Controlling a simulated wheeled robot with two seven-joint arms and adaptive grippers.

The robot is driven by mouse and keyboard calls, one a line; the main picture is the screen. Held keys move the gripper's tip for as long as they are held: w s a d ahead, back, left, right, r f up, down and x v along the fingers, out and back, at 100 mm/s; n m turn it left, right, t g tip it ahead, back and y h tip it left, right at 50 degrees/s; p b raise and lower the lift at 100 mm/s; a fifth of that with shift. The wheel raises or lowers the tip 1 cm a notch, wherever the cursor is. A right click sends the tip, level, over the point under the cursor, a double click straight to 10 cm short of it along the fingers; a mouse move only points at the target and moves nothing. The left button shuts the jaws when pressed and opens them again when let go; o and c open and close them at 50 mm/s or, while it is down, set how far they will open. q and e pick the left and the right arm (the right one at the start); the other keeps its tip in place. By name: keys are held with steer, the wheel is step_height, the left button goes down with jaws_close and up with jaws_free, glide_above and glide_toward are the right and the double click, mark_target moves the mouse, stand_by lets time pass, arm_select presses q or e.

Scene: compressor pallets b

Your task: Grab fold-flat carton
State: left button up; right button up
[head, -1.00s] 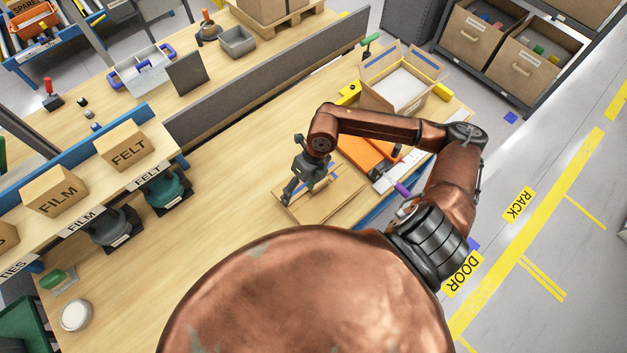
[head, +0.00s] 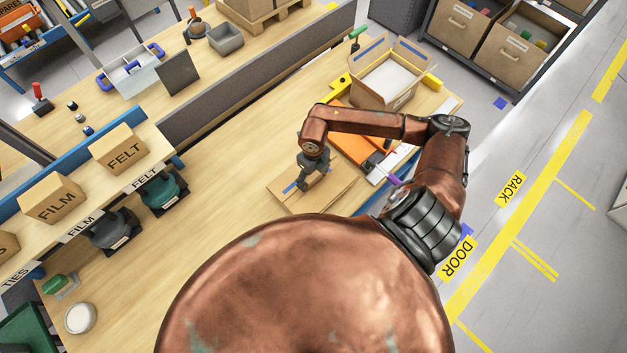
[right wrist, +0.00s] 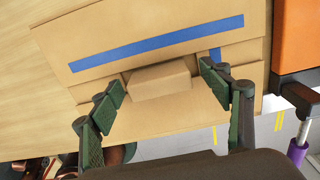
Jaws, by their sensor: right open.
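The fold-flat carton (head: 338,188) lies flat on the wooden bench, brown with a blue tape strip. It fills much of the right wrist view (right wrist: 130,35), where a small raised cardboard block (right wrist: 160,80) stands out at its near part. My right gripper (head: 302,187) is over the carton, pointing down. In the right wrist view its two fingers (right wrist: 161,84) are open, one on each side of the raised block. I cannot tell whether the fingertips touch the cardboard. My left gripper is not in view.
An orange case (head: 362,150) lies close behind and right of the carton. An open box (head: 385,98) stands beyond it. A grey divider (head: 260,80) runs along the bench. Bench left of the carton is clear. Shelf boxes (head: 120,148) stand at the left.

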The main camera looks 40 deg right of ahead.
steer(key=c, duration=1.3)
steer(key=shift+r, duration=0.15)
